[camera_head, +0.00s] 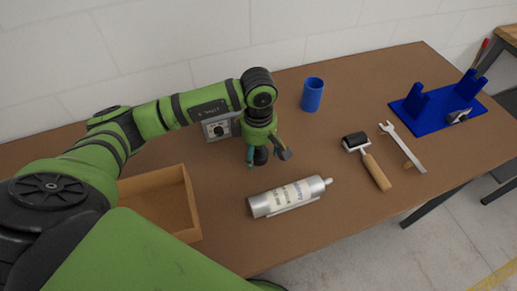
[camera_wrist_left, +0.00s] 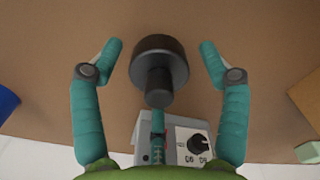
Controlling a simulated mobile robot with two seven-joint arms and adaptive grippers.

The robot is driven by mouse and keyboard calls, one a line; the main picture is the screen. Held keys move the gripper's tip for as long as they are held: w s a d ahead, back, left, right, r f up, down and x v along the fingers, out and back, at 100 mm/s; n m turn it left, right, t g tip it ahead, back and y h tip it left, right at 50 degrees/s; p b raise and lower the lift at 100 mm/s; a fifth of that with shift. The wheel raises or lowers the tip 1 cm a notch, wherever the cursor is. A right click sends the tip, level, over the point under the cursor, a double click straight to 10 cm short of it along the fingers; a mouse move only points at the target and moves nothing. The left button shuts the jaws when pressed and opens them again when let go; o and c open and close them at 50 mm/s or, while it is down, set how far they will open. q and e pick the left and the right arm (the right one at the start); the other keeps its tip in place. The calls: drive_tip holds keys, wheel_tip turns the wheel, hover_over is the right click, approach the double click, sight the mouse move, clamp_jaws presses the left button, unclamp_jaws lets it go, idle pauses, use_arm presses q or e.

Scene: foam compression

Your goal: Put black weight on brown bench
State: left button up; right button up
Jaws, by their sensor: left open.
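The black weight (camera_wrist_left: 166,52) has a wide round body and a narrower knob, and shows between my left gripper's spread fingers in the left wrist view. My left gripper (camera_wrist_left: 160,50) is open, with gaps between the side fingers and the weight. In the head view my left gripper (camera_head: 267,156) is over the middle of the brown bench (camera_head: 345,210), and the black weight (camera_head: 261,156) is mostly hidden behind its fingers. The weight appears to stand on the bench, but its base is hidden. My right gripper is not in view.
A grey box with a dial (camera_head: 218,130) stands close behind my left gripper. An open cardboard box (camera_head: 190,205) is at left and a silver canister (camera_head: 287,197) in front. A blue cup (camera_head: 312,95), roller (camera_head: 368,162), wrench (camera_head: 402,148) and blue stand (camera_head: 436,108) are to the right.

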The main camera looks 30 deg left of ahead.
use_arm(q)
drive_tip(key=shift+r, duration=0.25)
drive_tip(key=shift+w+r, duration=0.1)
drive_tip(key=shift+r, duration=0.2)
wheel_tip(320, 180, up, 11)
drive_tip(key=b, duration=0.3)
drive_tip(key=shift+r, duration=0.1)
drive_tip(key=shift+s, duration=0.2)
